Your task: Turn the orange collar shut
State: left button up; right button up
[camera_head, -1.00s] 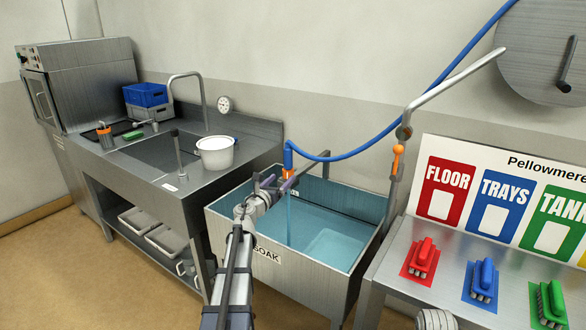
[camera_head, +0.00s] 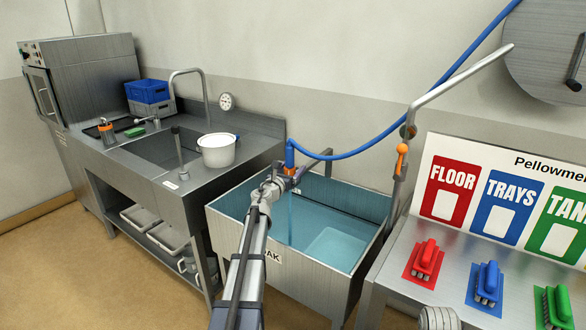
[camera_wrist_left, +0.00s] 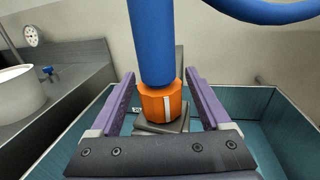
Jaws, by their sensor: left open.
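The orange collar (camera_wrist_left: 162,103), with a white mark on its side, sits at the lower end of the blue hose (camera_wrist_left: 152,40). In the head view the collar (camera_head: 289,171) is partly hidden by my left gripper (camera_head: 302,168), above the soak tank (camera_head: 290,285). A thin stream falls below it into the water. In the left wrist view my left gripper (camera_wrist_left: 160,105) is open, with one purple finger on each side of the collar. Gaps show between fingers and collar. My right gripper is not in view.
An orange-handled lever (camera_head: 401,160) hangs on the pipe right of the tank. A white pot (camera_head: 217,150) stands on the sink counter to the left. Red (camera_head: 426,258), blue (camera_head: 487,282) and green (camera_head: 556,306) brushes lie on the right bench.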

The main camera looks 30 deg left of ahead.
pick_arm(q)
jog(key=shift+w, duration=0.55)
grip_shut()
